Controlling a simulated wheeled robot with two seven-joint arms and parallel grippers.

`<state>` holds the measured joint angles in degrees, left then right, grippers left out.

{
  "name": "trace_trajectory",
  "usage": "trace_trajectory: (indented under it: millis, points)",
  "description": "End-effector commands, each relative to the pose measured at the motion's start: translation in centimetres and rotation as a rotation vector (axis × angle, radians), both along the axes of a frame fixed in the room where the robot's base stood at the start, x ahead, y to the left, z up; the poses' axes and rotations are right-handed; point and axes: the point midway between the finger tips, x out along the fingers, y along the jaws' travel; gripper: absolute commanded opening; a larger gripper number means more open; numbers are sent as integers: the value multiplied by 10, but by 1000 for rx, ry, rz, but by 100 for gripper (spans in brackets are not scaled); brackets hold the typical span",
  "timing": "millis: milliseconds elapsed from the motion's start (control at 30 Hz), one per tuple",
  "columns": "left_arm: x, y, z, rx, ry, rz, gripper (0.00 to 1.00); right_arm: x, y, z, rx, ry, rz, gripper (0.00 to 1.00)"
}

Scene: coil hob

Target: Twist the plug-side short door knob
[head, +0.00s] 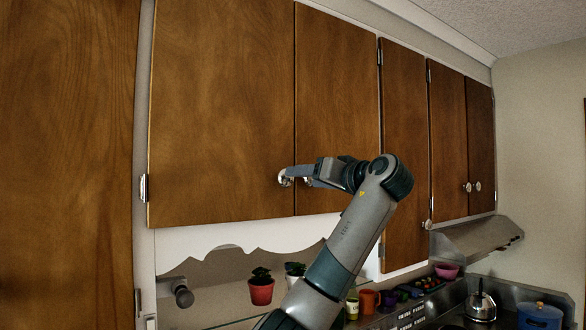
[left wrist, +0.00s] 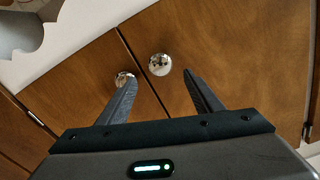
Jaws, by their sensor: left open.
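Two wooden cupboard doors meet at a seam, with a shiny round knob near the bottom edge of each. The left door's knob (head: 284,179) shows at the tip of my left gripper (head: 298,177) in the head view. The right door's knob (head: 308,181) is partly hidden behind the fingers. In the left wrist view my open left gripper (left wrist: 160,76) has the left door's knob (left wrist: 160,64) ahead between its fingertips, with no clear contact. The right door's knob (left wrist: 124,78) shows beside one finger, partly covered. No plug is clearly visible. My right gripper is out of view.
Narrower doors to the right have a low knob (head: 427,224) and a pair of knobs (head: 467,187). Below are a red flowerpot (head: 261,291), an orange mug (head: 369,300), a kettle (head: 480,305) and a blue pot (head: 540,315). A range hood (head: 478,238) juts out at right.

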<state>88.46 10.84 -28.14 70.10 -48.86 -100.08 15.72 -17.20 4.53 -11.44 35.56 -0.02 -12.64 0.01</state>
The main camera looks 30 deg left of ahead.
Motion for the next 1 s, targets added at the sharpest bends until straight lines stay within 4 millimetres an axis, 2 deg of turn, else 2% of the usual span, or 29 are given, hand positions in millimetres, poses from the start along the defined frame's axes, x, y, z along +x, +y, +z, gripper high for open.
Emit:
trace_trajectory:
  millis: [33,100,400,567,867,1000]
  points:
    - [3,10,5,1,2,4,60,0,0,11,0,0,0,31]
    - [8,21,4,0,3,3,60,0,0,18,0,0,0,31]
    - [23,56,2,0,1,2,60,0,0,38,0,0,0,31]
    - [26,63,0,0,1,1,60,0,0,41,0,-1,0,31]
    - [26,63,-1,0,0,0,60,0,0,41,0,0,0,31]
    - [26,63,-1,-1,0,1,26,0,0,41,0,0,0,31]
